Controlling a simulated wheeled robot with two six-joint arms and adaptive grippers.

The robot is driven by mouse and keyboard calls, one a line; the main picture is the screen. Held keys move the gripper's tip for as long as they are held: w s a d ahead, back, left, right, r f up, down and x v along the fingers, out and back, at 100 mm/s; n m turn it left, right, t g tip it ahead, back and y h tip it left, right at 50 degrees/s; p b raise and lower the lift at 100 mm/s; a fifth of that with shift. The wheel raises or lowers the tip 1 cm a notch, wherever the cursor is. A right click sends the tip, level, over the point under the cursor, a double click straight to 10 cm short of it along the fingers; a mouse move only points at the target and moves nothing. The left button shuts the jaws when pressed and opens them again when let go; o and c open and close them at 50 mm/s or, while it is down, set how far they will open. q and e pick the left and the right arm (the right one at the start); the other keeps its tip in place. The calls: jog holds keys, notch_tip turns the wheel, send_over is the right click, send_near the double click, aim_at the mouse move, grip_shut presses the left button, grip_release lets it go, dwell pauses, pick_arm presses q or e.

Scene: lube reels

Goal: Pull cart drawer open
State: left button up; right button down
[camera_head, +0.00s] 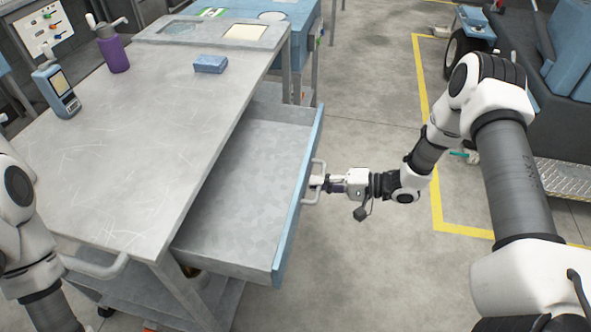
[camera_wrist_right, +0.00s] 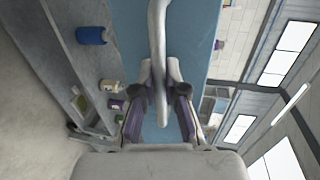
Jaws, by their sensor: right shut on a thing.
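The cart (camera_head: 130,135) is a grey metal table with its drawer (camera_head: 246,180) standing well out on the right side. The drawer has a blue front (camera_head: 298,200) and looks empty inside. Its grey bar handle (camera_head: 318,170) sits on the blue front. My right gripper (camera_head: 318,182) is at the handle and shut on it. In the right wrist view, the handle (camera_wrist_right: 158,45) runs between the fingers (camera_wrist_right: 160,90) against the blue front (camera_wrist_right: 195,50). My left arm shows at the left edge, but its gripper is outside the picture.
On the cart top are a blue sponge-like block (camera_head: 210,64), a purple bottle (camera_head: 114,55) and a handheld meter (camera_head: 57,90). Open floor (camera_head: 370,270) lies right of the drawer, with a yellow line beyond. A blue machine (camera_head: 555,60) stands at the far right.

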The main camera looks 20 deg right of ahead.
jog(key=v, duration=0.2)
jog(key=p+v, duration=0.1)
jog(key=f+p+v, duration=0.1)
jog(key=v, duration=0.1)
jog(key=shift+s+d, duration=0.3)
jog(key=shift+d, duration=0.05)
jog(key=c, duration=1.2)
grip_release()
jog(key=v, duration=1.2)
